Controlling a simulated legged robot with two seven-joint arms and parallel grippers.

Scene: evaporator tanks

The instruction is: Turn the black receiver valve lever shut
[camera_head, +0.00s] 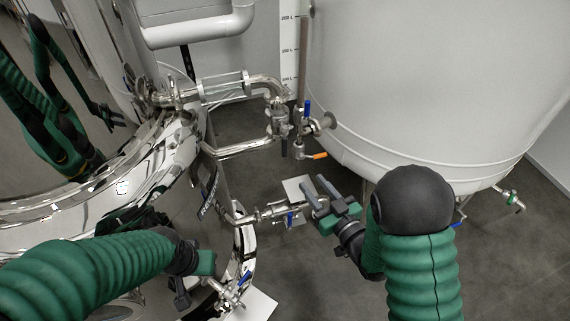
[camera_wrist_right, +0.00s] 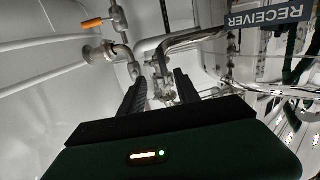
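The black valve lever (camera_head: 284,147) hangs down below a metal valve body (camera_head: 279,122) on the steel pipework between the shiny vessel and the white tank. My right gripper (camera_head: 315,182) is below and to the right of it in the head view, apart from it. In the right wrist view its two dark fingers (camera_wrist_right: 158,82) stand apart with nothing held, and pipework shows beyond them. I cannot pick out the black lever clearly there. My left gripper (camera_head: 196,278) is low at the left by the shiny vessel; its fingers are not clear.
A blue lever (camera_head: 307,108) and an orange lever (camera_head: 320,155) sit close right of the black one. The white tank (camera_head: 430,90) curves at the right. A blue-levered pipe (camera_head: 290,219) lies near my right gripper. A RECEIVER sign (camera_wrist_right: 270,18) shows in the wrist view.

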